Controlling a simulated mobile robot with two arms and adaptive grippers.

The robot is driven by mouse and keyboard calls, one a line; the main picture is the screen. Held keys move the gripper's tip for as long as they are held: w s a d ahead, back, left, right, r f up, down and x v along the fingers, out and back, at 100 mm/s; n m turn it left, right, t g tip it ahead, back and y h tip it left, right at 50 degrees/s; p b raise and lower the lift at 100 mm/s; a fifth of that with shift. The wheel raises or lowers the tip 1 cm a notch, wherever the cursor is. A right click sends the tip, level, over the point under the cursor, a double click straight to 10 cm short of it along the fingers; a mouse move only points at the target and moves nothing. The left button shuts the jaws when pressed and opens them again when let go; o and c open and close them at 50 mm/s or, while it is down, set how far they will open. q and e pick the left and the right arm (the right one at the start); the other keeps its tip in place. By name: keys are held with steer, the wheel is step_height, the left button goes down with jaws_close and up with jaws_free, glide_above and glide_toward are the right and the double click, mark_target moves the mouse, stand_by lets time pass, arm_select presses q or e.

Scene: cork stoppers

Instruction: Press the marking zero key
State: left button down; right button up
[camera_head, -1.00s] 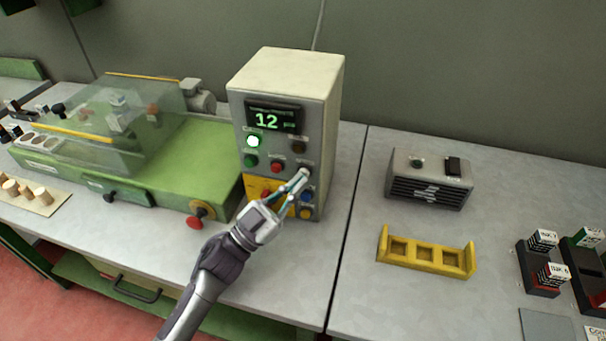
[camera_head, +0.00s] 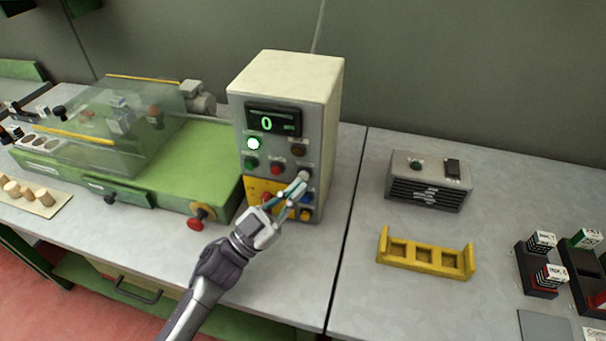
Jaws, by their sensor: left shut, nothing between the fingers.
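The control box (camera_head: 285,75) stands on the bench, with a dark display (camera_head: 272,121) that reads a green 0. A lit green-white lamp (camera_head: 254,143) sits below the display. A green button (camera_head: 251,163), a red button (camera_head: 275,169) and a dark amber button (camera_head: 299,150) are on its panel. My left gripper (camera_head: 299,182) is shut and empty. Its fingertips are at the light grey key (camera_head: 305,175) on the panel's right side and partly cover it; I cannot tell whether they touch it. Blue and yellow buttons (camera_head: 305,214) lie just below. Key labels are too small to read. My right gripper is not in view.
A green machine (camera_head: 180,165) with a clear cover and red knob (camera_head: 195,224) stands to the left. Corks (camera_head: 44,197) lie on a board at far left. A grey vented box (camera_head: 430,181), yellow holder (camera_head: 424,262) and ink blocks (camera_head: 541,243) are on the right bench.

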arm_select(q)
steer(key=shift+s, duration=0.2)
steer(key=shift+s+a, duration=0.1)
steer(key=s, duration=0.1)
steer(key=s+a+p, duration=0.1)
steer(key=s, duration=0.1)
steer(key=s+p, duration=0.1)
steer(key=shift+s+a, duration=0.25)
steer(key=shift+s, duration=0.05)
stand_by(0.8)
